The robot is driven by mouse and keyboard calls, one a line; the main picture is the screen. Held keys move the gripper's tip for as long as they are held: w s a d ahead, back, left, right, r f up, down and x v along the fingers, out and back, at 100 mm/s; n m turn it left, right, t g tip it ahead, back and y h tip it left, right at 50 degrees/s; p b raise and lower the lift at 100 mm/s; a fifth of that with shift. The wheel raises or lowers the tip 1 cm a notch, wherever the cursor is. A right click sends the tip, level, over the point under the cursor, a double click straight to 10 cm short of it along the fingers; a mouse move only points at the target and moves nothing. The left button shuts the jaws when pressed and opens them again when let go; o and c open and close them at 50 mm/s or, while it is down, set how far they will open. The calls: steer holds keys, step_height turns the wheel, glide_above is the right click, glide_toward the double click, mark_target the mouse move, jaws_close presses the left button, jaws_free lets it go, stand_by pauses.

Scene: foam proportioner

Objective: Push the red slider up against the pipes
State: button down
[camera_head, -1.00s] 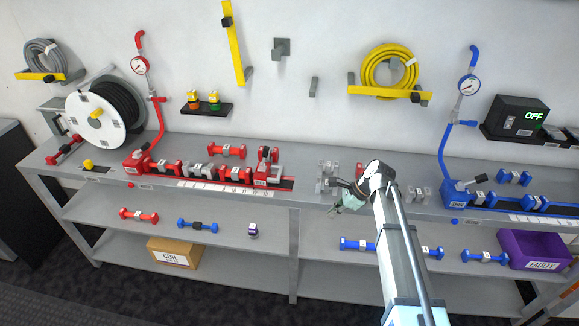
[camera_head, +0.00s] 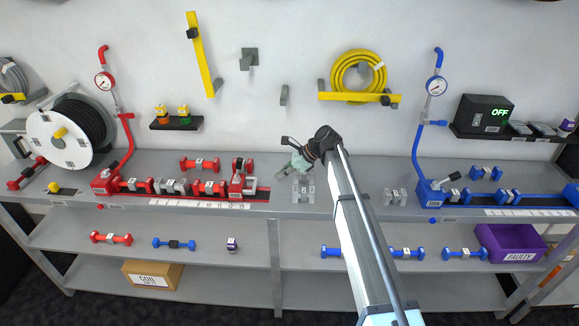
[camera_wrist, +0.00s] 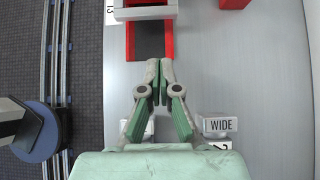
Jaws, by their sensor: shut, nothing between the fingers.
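The red slider (camera_head: 237,187) with a grey handle stands near the right end of the red track (camera_head: 262,196) on the bench. The pipes, red and grey pieces such as this red one (camera_head: 206,188), lie in the track to its left. I cannot tell whether slider and pipes touch. My gripper (camera_head: 284,171) is shut and empty, above the bench to the right of the slider. In the wrist view the shut fingertips (camera_wrist: 159,63) point at the track's open end (camera_wrist: 150,40). The slider's grey handle (camera_wrist: 146,13) lies beyond them, apart from the fingers.
A loose red pipe (camera_head: 200,164) lies behind the track. The blue station (camera_head: 432,192) stands at right. The bench's front edge is near.

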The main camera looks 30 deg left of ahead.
steer(key=x, duration=0.3)
steer(key=shift+s+a+p, duration=0.15)
steer(key=shift+a+p, duration=0.05)
steer(key=shift+p, duration=0.2)
steer(key=shift+s+a+p, duration=0.25)
steer(key=shift+a+p, duration=0.05)
steer(key=shift+a, duration=0.2)
steer(key=shift+s+a+p, duration=0.25)
steer(key=shift+a, duration=0.3)
steer(key=shift+s+a+f, duration=0.1)
steer(key=shift+s+a, duration=0.3)
steer(key=shift+a, duration=0.25)
